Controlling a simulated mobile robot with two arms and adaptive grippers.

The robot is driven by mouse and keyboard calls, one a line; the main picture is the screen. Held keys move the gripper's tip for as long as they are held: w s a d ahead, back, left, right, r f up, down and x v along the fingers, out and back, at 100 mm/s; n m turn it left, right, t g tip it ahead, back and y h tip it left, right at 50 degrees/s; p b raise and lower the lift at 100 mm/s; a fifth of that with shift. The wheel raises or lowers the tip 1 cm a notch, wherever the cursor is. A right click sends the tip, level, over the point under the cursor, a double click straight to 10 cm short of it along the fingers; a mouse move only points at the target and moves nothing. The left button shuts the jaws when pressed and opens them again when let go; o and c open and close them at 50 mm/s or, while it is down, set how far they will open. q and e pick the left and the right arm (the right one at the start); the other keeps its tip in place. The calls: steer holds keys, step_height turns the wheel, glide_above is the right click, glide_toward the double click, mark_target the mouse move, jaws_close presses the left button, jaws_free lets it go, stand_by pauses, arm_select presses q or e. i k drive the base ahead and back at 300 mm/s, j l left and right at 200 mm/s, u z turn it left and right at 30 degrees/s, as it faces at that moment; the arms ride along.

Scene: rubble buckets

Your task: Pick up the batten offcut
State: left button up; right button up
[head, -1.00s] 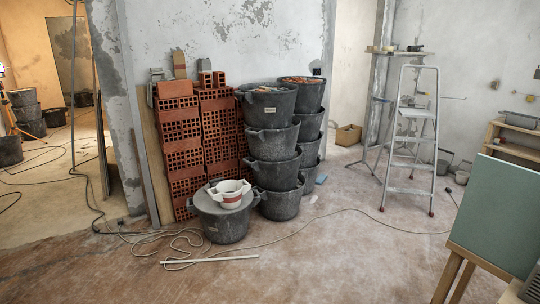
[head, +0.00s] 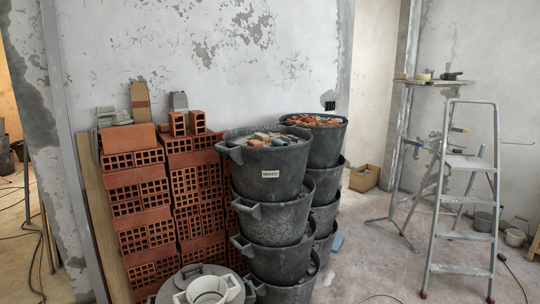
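I cannot tell for sure which thing is the batten offcut. A small tan wood-coloured piece (head: 140,101) stands upright on top of the brick stack, beside grey pieces. Small mixed pieces of rubble lie in the top of the front bucket stack (head: 270,172), which has a white label; any offcut among them is too small to make out. Neither of my grippers is in view.
The brick stack (head: 145,200) stands against the wall, with a long board (head: 104,215) leaning at its left. A second bucket stack (head: 326,150) is behind the front one. A lidded bucket (head: 165,292) bears a white pot (head: 207,290).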

mark_target(261, 137)
steer(key=i, duration=0.7)
steer(key=i+j+z, duration=0.15)
steer(key=j+z, duration=0.15)
steer(key=z, duration=0.15)
steer(key=i+j+z, duration=0.1)
steer(key=j+z, duration=0.2)
steer(key=z, duration=0.2)
